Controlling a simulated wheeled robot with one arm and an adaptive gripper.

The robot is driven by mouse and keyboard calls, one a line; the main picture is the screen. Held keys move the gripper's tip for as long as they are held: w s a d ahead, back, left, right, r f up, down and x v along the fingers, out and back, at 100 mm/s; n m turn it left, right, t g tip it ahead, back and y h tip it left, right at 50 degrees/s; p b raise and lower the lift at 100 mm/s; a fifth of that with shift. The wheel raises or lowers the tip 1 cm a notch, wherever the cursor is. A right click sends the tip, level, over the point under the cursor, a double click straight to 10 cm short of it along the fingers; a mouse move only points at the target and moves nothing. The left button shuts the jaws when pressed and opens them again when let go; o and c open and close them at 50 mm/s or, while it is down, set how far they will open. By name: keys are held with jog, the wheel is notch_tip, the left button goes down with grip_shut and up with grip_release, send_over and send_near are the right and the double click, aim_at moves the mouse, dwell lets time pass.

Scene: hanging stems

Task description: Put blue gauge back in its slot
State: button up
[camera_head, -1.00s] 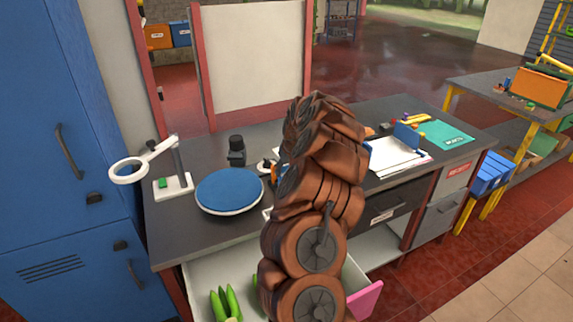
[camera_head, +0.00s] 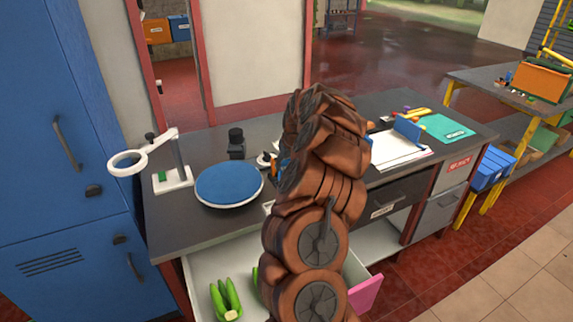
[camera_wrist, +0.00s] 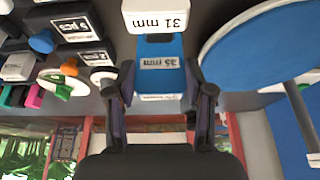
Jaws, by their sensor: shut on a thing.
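In the wrist view, a blue gauge block (camera_wrist: 161,50) with a pale label reading "35 mm" is between the two dark fingers of my gripper (camera_wrist: 159,84). The fingers are shut on its sides. A white block (camera_wrist: 156,16) labelled "31 mm" lies just beyond it, touching or very close; I cannot tell which. No empty slot is clearly visible. In the head view, my brown arm hides the gripper and most of that part of the bench.
A blue-topped round disc (camera_head: 229,184) stands left of my arm, close beside the gripper in the wrist view (camera_wrist: 262,45). A magnifier stand (camera_head: 173,180) is further left. Black labelled boxes (camera_wrist: 78,22) and small coloured parts lie opposite. An open drawer (camera_head: 205,268) holds green items.

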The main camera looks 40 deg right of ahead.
jog(key=shift+f+b, duration=1.15)
jog(key=shift+f, duration=0.3)
jog(key=o, duration=1.2)
jog(key=shift+c, duration=0.2)
jog(key=shift+r, duration=0.1)
jog(key=v, duration=1.1)
jog(key=shift+s+r, duration=0.2)
jog(key=shift+r, duration=0.15)
